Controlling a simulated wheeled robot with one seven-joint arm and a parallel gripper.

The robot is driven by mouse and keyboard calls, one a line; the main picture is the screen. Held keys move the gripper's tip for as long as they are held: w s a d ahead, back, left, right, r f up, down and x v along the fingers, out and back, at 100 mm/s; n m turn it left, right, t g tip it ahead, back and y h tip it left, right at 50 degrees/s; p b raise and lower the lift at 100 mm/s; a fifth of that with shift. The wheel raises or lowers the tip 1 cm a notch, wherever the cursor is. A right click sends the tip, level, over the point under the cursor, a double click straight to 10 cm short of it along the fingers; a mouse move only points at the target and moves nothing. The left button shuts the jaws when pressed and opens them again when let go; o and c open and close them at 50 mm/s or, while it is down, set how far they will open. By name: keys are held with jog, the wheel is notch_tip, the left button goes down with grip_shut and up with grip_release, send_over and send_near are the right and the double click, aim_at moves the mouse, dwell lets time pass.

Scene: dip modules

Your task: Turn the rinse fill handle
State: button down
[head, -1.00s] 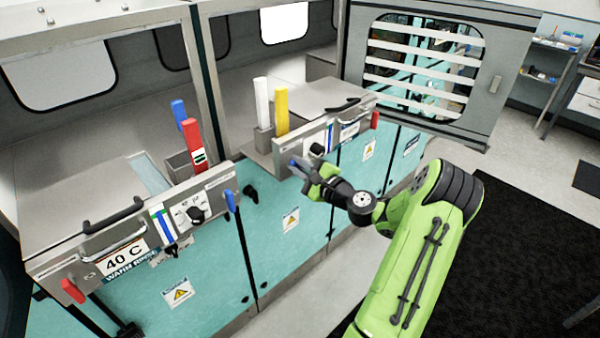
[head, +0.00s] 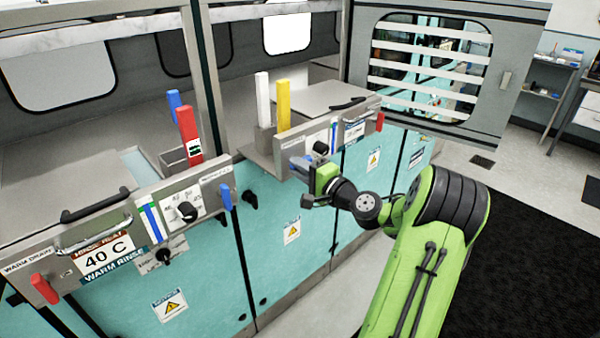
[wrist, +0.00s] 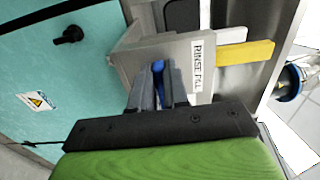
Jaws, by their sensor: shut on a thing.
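The blue rinse fill handle (wrist: 159,82) is between my two dark fingers in the wrist view, beside the "RINSE FILL" label (wrist: 197,66) on the metal panel. My gripper (wrist: 158,78) is shut on this handle; the fingers cover part of it. In the head view my gripper (head: 306,172) is at the left end of the far module's front panel (head: 318,132), where its hand hides most of the handle.
The near module has a similar blue handle (head: 226,196), a red handle (head: 44,289) and a "40 C" sign (head: 106,256). White (head: 263,100) and yellow (head: 283,105) upright bars stand behind my gripper. The floor beside the black mat (head: 530,240) is clear.

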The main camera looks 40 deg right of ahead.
jog(key=shift+f, duration=0.1)
dwell(0.3)
jog(key=c, duration=1.1)
grip_release()
jog(key=s, duration=0.8)
jog(key=s+b, duration=0.1)
jog(key=s, duration=0.6)
jog(key=shift+s+d, duration=0.2)
jog(key=shift+s, duration=0.2)
